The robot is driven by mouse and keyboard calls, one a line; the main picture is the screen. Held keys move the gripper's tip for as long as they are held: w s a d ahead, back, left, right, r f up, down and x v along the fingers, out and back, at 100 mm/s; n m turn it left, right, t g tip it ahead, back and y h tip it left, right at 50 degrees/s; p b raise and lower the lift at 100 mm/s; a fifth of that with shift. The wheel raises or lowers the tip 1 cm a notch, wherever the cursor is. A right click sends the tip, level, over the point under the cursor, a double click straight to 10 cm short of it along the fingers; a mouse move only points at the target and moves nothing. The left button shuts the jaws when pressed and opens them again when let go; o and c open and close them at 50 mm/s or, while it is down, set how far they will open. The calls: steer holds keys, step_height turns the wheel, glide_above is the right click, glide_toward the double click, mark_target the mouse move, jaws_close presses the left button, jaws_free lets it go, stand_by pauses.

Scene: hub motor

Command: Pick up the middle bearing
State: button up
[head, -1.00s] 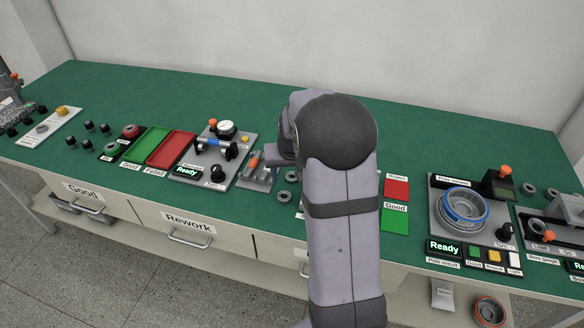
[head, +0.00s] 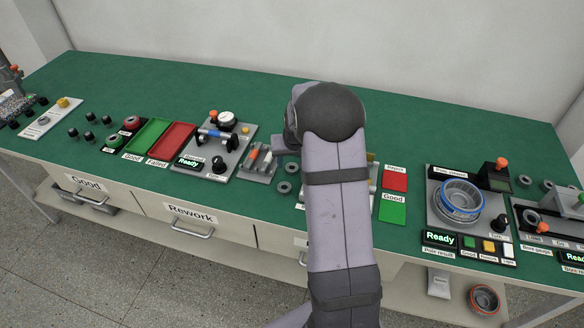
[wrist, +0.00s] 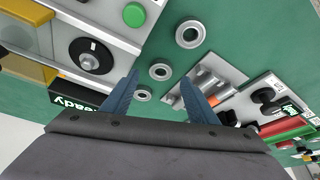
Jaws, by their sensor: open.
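Three grey ring-shaped bearings lie in a row on the green table in the wrist view. The middle bearing (wrist: 159,72) shows between my open fingertips in the picture, with nothing held. My gripper (wrist: 159,76) appears above the table; its exact height is unclear. A larger bearing (wrist: 189,34) lies beyond the middle one. In the head view two bearings (head: 292,168) (head: 284,187) show just left of my arm. My arm hides the rest and most of the gripper.
A grey fixture with metal cylinders (wrist: 212,90) stands just right of the bearings in the wrist view. A device with a black knob (wrist: 90,56) and green button (wrist: 134,14) lies left. Red and green trays (head: 171,140) (head: 148,135) sit farther left in the head view.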

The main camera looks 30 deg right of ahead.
steer(key=shift+p+x, duration=0.5)
steer(key=shift+x, duration=1.4)
steer(key=shift+a, duration=0.1)
steer(key=c, duration=1.2)
